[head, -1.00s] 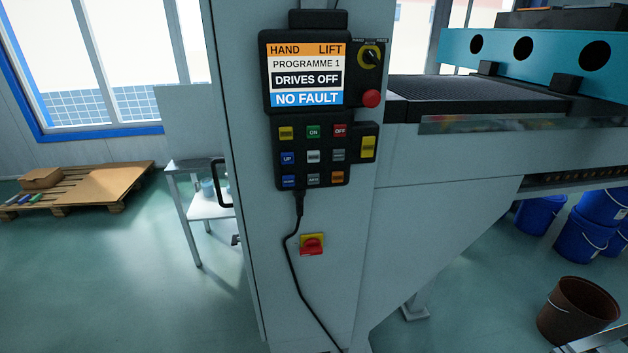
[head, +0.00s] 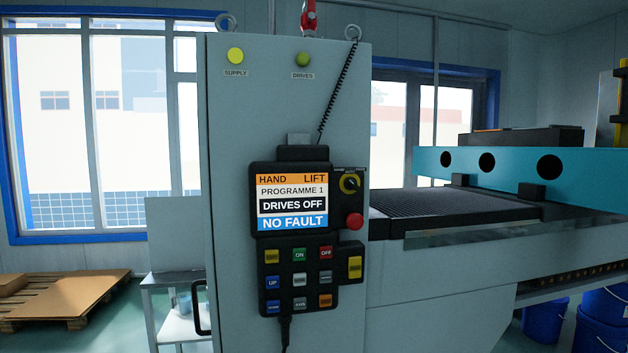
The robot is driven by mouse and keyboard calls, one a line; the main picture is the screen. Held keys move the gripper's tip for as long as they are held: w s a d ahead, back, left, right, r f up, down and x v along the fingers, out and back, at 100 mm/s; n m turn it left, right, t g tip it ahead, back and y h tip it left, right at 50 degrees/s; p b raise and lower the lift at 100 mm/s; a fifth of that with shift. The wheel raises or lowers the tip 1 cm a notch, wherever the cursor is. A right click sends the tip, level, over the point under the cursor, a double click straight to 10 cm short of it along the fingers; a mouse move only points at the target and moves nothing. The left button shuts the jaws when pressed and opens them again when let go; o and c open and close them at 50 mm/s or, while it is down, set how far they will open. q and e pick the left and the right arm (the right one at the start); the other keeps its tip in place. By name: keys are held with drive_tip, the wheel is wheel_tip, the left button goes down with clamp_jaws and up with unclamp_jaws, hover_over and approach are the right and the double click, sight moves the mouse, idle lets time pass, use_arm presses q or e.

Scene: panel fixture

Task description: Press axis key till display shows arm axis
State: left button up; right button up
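The control pendant (head: 258,247) hangs upright on the front of a grey cabinet. Its display (head: 292,206) reads HAND and LIFT on an orange bar, then PROGRAMME 1, DRIVES OFF and NO FAULT on blue. The keypad below has several coloured keys. The grey key in the middle of the bottom row (head: 300,303) appears to be labelled AXIS, though the print is small. A blue UP key (head: 273,282) and a green ON key (head: 299,254) are legible. Neither of my grippers is in view, and nothing covers the keys.
A red mushroom button (head: 354,222) and a yellow-black selector (head: 350,183) sit right of the display. The cabinet (head: 232,120) carries SUPPLY (head: 236,56) and DRIVES (head: 303,59) lamps. A machine bed (head: 450,205) extends right. A small table (head: 172,279) stands left.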

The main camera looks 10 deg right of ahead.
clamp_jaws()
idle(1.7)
